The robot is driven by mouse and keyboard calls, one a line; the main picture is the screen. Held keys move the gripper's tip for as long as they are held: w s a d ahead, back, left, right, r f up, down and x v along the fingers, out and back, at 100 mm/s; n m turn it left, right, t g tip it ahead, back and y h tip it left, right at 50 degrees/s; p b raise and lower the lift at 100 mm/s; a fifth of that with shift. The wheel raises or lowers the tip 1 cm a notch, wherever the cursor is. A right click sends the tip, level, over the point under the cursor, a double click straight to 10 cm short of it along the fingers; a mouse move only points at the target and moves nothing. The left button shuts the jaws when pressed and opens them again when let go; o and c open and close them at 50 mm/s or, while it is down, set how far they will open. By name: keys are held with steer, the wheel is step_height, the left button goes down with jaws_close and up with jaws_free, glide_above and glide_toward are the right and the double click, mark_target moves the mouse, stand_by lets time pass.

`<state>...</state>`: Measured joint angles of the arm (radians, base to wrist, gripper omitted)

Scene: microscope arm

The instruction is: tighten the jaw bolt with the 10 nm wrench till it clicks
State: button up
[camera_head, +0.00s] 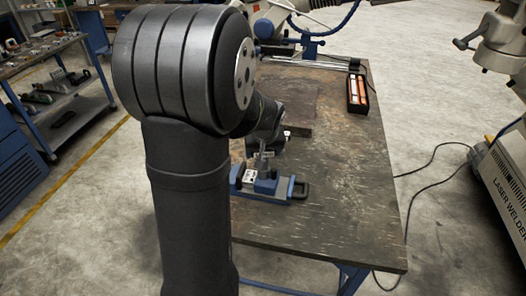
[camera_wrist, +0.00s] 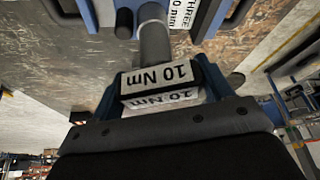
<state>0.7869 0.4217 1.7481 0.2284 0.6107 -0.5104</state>
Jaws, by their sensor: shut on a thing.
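The 10 Nm wrench (camera_wrist: 160,78) is in my gripper (camera_wrist: 158,92), its handle block lettered "10 Nm" between the two fingers in the wrist view. Its grey shaft (camera_wrist: 154,45) runs up the picture to a lighter round end over the blue vise. The vise (camera_head: 266,186) stands on the bench in the head view, with my gripper (camera_head: 277,139) just above and behind it, partly hidden by my arm. The jaw bolt is not clearly visible, so I cannot tell whether the wrench is seated on it.
A white label (camera_wrist: 184,12) on the vise reads "THREE" and "10 Nm". A black tray (camera_head: 350,108) with orange-and-white pieces lies at the bench's right edge. The worn bench top (camera_head: 345,190) is clear to the right of the vise. A laser welder (camera_head: 508,185) stands off to the right.

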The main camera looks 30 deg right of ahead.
steer(key=shift+s+d+m+g+h, duration=0.1)
steer(key=shift+m+g+h, duration=0.45)
steer(key=shift+m, duration=1.45)
steer(key=shift+n+t, duration=0.25)
steer(key=shift+n, duration=0.25)
steer(key=shift+r, duration=3.05)
steer(key=shift+d, duration=0.1)
